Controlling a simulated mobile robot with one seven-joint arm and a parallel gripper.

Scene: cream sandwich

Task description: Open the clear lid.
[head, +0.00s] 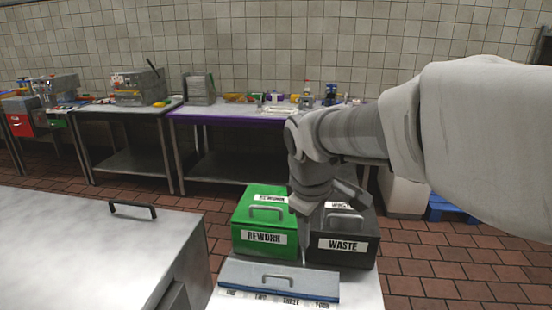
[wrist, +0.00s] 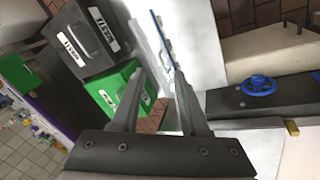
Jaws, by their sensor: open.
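A low container with a flat grey, blue-edged lid (head: 280,280) stands at the front edge of the white table, in the lower middle of the head view. The lid has a grey bar handle and looks closed; labels including "THREE" and "FOUR" show along its front. I cannot tell whether this is the clear lid. My gripper (head: 325,222) hangs above and behind it, in front of the bins, with its fingers apart and nothing between them. In the wrist view my gripper (wrist: 158,50) also shows spread fingers, with a thin blue edge beyond them.
A green REWORK bin (head: 263,222) and a black WASTE bin (head: 345,240), both lidded with handles, stand just behind the container. A grey lidded counter (head: 90,240) is at left. Benches with equipment line the tiled wall. A blue valve wheel (wrist: 259,85) shows in the wrist view.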

